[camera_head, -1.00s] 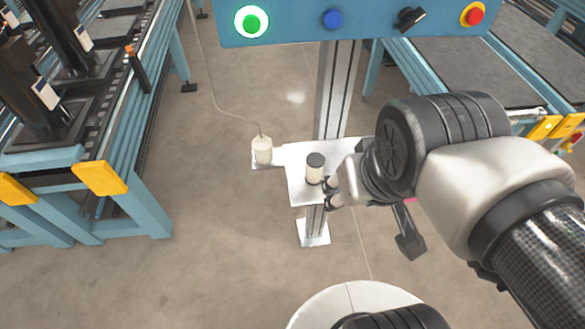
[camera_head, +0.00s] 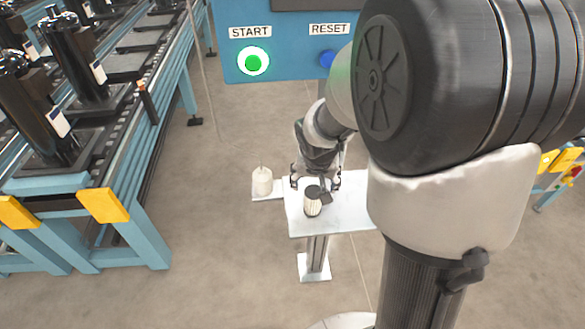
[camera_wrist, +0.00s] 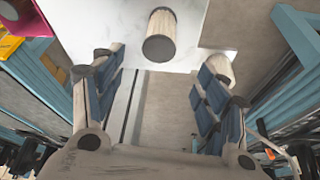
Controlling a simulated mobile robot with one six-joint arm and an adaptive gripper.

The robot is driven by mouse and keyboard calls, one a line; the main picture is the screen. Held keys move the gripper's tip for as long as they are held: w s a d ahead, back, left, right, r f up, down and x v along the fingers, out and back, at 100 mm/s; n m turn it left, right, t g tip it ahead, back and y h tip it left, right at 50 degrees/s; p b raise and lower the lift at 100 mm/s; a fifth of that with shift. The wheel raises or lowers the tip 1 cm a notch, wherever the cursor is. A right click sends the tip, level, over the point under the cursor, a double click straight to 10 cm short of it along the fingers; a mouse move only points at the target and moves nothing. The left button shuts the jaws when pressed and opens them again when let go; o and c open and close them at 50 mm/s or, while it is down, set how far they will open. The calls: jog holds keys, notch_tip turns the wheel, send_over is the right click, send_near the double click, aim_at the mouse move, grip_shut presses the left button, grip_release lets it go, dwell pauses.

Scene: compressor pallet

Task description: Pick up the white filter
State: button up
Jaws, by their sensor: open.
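The white filter (camera_head: 312,207), a ribbed pale cylinder with a dark cap, stands upright on a small white table. In the wrist view the filter (camera_wrist: 160,24) is at top centre with its dark end facing the camera, beyond the fingertips. My gripper (camera_head: 315,182) is just behind the filter in the head view, fingers spread to either side. In the wrist view my gripper (camera_wrist: 160,62) is open, and nothing is between its fingers. I cannot tell the exact gap to the filter.
The small white table (camera_head: 345,215) is otherwise largely bare, partly hidden by my arm. A white bottle-like object (camera_head: 262,182) with a thin cord stands on a side bracket at left. A blue panel (camera_head: 290,60) with buttons is behind. A blue conveyor (camera_head: 130,165) runs along the left.

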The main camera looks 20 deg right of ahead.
aim_at(314, 193)
jog(key=b+x, duration=0.2)
jog(key=x, duration=0.4)
jog(key=shift+w+f, duration=0.15)
jog(key=shift+f, duration=0.25)
jog(key=x, duration=0.1)
jog(key=b+x, duration=0.1)
jog(key=x, duration=0.1)
jog(key=b+x, duration=0.1)
jog(key=shift+s+d+f, duration=0.1)
jog(key=shift+s+f, duration=0.1)
jog(key=shift+f, duration=0.2)
jog(key=shift+w+f, duration=0.2)
jog(key=shift+f, duration=0.1)
jog(key=shift+r, duration=0.1)
jog(key=shift+c, duration=0.2)
jog(key=c, duration=1.1)
jog(key=shift+r, duration=0.1)
